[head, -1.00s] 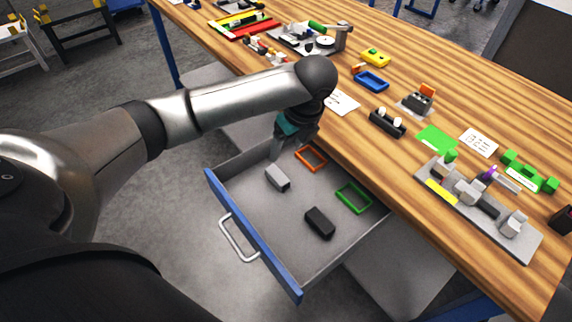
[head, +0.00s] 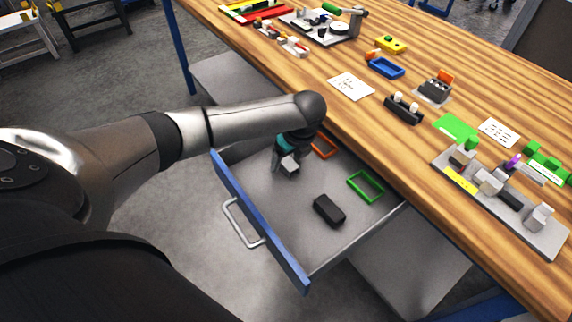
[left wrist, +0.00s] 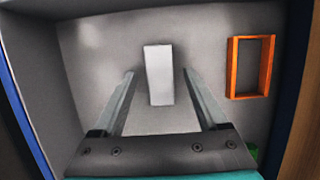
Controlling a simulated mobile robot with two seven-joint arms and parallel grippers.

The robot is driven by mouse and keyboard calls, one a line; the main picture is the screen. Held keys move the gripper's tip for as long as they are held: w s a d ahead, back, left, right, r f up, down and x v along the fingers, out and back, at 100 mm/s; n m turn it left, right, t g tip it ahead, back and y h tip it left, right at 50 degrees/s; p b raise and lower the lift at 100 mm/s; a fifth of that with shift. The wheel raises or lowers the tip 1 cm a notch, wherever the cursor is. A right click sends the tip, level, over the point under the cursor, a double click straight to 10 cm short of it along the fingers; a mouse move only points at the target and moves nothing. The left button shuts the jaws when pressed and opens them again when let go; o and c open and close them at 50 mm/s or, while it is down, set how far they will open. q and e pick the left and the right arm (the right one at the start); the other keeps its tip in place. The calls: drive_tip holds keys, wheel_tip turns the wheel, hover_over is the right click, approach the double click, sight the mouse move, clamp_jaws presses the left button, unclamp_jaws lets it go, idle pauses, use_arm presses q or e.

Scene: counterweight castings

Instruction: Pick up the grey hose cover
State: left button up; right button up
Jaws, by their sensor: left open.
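The grey hose cover (head: 289,164) is a small light block on the floor of the open drawer (head: 300,226). In the left wrist view the grey hose cover (left wrist: 159,74) lies just ahead of and partly between the two fingers. My left gripper (head: 283,170) is inside the drawer, right over the block. In the left wrist view my left gripper (left wrist: 159,84) is open, with one finger on each side of the block and a gap to both. My arm hides part of the drawer's far left corner. My right gripper is not in view.
The drawer also holds an orange frame (head: 325,147), also right of the fingers in the wrist view (left wrist: 233,67), a green frame (head: 352,186) and a black block (head: 329,210). The wooden table (head: 345,119) edge runs beside the drawer.

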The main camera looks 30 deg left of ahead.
use_arm(q)
drive_tip(key=shift+a+f, duration=0.1)
drive_tip(key=shift+f, duration=0.2)
drive_tip(key=shift+c, duration=0.4)
drive_tip(key=shift+r, duration=0.1)
drive_tip(key=c, duration=1)
